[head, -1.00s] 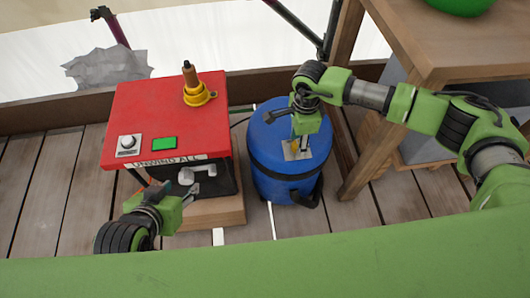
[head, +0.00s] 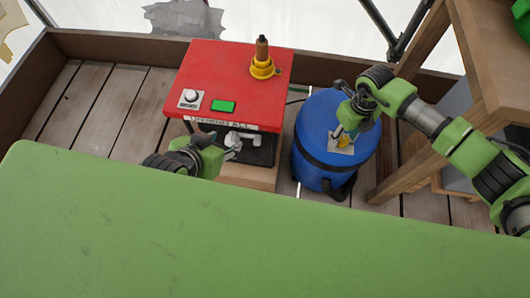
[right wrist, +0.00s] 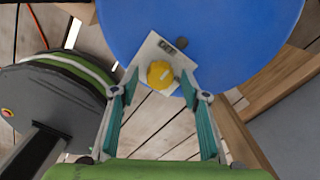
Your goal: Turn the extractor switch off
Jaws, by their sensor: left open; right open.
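The extractor looks to be the blue drum (head: 312,135) standing on the deck. Its switch is a yellow knob (head: 343,143) on a pale plate (right wrist: 151,52); the knob also shows in the right wrist view (right wrist: 160,74). A small dark label, too small to read surely, sits on the plate beyond the knob. My right gripper (right wrist: 160,84) is open, with the knob between its fingertips in the picture; I cannot tell whether they touch it. My left gripper (head: 236,146) is open and away from the drum, at the front of the red machine.
The red machine (head: 225,75) with a green button (head: 223,106), white dial (head: 190,97) and yellow-collared spindle (head: 262,60) stands left of the drum. A wooden bench (head: 497,70) stands at the right. Bare deck planks (head: 85,112) lie at the left.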

